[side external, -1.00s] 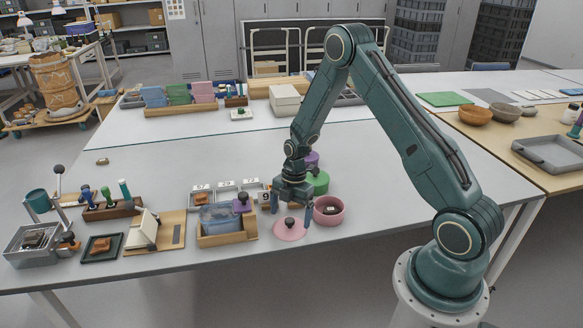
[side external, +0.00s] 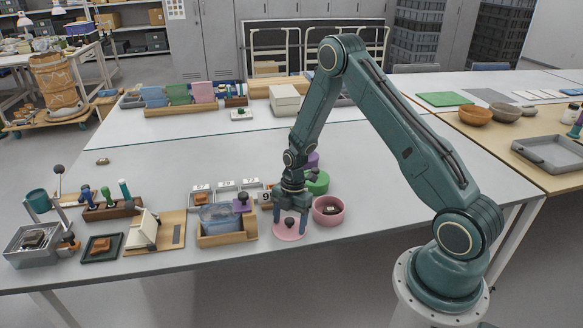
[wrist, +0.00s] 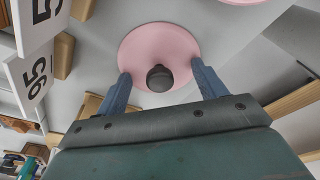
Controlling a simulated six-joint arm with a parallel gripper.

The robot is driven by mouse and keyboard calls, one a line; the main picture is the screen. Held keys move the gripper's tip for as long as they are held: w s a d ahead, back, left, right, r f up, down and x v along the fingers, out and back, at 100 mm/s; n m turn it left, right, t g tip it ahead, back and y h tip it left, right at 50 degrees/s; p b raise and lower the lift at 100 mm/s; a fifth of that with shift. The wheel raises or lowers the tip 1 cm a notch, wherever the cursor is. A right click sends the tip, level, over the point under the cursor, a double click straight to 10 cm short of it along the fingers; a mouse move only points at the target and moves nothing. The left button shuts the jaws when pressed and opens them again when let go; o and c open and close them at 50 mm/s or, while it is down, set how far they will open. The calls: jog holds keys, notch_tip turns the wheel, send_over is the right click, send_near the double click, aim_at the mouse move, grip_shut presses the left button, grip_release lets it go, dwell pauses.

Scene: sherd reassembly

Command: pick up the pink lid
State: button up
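The pink lid (side external: 288,233) is a flat round disc with a dark knob, lying on the table near its front edge. My gripper (side external: 290,228) is above it, pointing down, with its fingers low around the knob. In the wrist view, the pink lid (wrist: 140,43) lies just beyond the fingers, and its dark knob (wrist: 160,78) stands between the two blue fingertips. My gripper (wrist: 160,80) is open, with a gap on each side of the knob.
A pink round container (side external: 328,210) stands right of the lid. A green round container (side external: 317,183) and a purple one are behind. A wooden tray with a blue box (side external: 220,217) is on the left, near number cards (side external: 226,186).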

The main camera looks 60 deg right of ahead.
jog(key=shift+s+f, duration=0.1)
jog(key=c, duration=1)
